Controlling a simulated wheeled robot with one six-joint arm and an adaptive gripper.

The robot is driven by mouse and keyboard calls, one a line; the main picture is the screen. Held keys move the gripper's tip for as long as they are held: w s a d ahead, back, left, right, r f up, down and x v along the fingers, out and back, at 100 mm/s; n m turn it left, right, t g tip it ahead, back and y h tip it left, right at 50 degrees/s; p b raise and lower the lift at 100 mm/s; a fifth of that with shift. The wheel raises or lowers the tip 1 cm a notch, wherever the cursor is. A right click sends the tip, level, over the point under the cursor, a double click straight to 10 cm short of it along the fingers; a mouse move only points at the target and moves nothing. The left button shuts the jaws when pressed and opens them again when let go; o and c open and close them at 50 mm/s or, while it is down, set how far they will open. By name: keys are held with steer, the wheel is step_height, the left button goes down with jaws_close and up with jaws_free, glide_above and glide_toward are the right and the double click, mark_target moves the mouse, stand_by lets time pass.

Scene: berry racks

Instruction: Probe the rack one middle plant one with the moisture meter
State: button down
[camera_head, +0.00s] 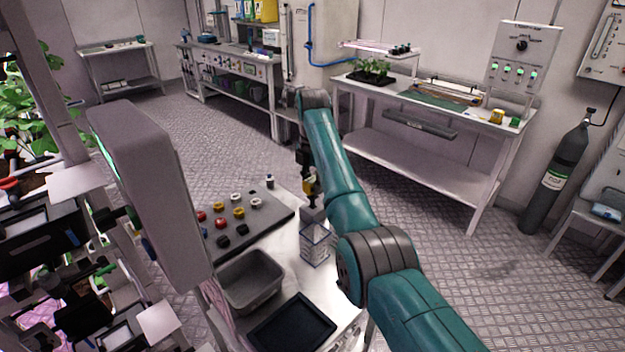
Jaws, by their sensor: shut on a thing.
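My gripper (309,188) hangs at the end of my teal arm, above the right side of the pale worktop, with its fingers pointing down. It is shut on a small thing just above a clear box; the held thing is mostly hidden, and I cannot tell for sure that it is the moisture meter. A grey piece (313,215) shows right below the fingers, at the top of the box. Green leafy plants (30,110) show on a rack at the left edge, partly hidden by a post. I cannot tell which is middle plant one.
The worktop carries a dark board (250,225) with several coloured caps, a grey bin (251,283), a black tray (291,325) and the clear box (315,246). A bench (440,165) with seedlings stands behind. A gas cylinder (555,180) stands right. Open floor lies between.

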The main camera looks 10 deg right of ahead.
steer(key=c, duration=0.7)
jaws_free()
